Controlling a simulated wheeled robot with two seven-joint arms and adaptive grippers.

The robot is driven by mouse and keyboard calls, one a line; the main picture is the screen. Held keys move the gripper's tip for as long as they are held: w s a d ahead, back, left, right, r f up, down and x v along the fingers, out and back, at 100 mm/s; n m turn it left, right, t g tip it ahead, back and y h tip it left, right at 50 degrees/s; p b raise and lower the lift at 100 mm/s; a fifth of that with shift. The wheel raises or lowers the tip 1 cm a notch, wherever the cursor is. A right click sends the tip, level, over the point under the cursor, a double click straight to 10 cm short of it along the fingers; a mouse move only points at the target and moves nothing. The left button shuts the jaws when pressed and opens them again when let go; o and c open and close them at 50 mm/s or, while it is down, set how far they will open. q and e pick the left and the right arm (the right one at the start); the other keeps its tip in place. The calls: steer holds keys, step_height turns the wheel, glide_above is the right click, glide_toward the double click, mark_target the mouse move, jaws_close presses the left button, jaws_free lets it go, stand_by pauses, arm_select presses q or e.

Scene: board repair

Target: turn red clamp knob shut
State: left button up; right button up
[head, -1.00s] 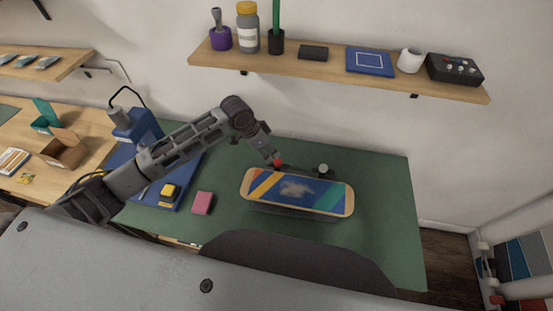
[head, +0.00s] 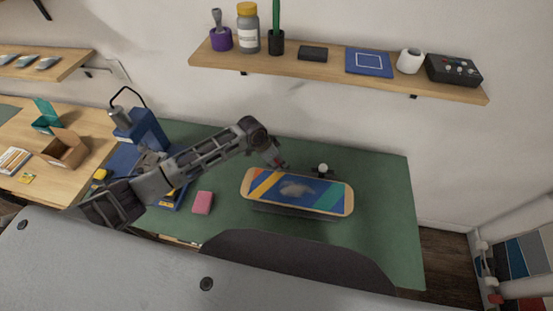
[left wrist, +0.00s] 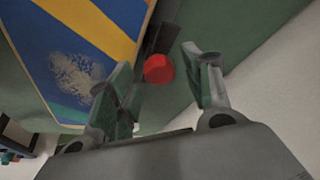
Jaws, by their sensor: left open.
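The red clamp knob (left wrist: 158,68) shows in the left wrist view between the two fingers of my left gripper (left wrist: 157,63), with gaps on both sides. It sits beside the long edge of a skateboard deck (left wrist: 85,45). In the head view my left gripper (head: 276,160) is at the deck's far edge and hides most of the knob. It is open and holds nothing. The striped deck (head: 318,193) lies on a dark clamp stand (head: 285,211). A second, pale grey knob (head: 322,168) stands at the far edge, further right. My right gripper is out of view.
The green mat (head: 385,215) is clear right of the deck. A pink block (head: 202,202) lies left of it. A blue device (head: 140,130) stands further left. A wooden shelf (head: 345,80) with several items hangs above the back edge.

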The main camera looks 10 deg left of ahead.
arm_select(q)
steer(key=c, duration=1)
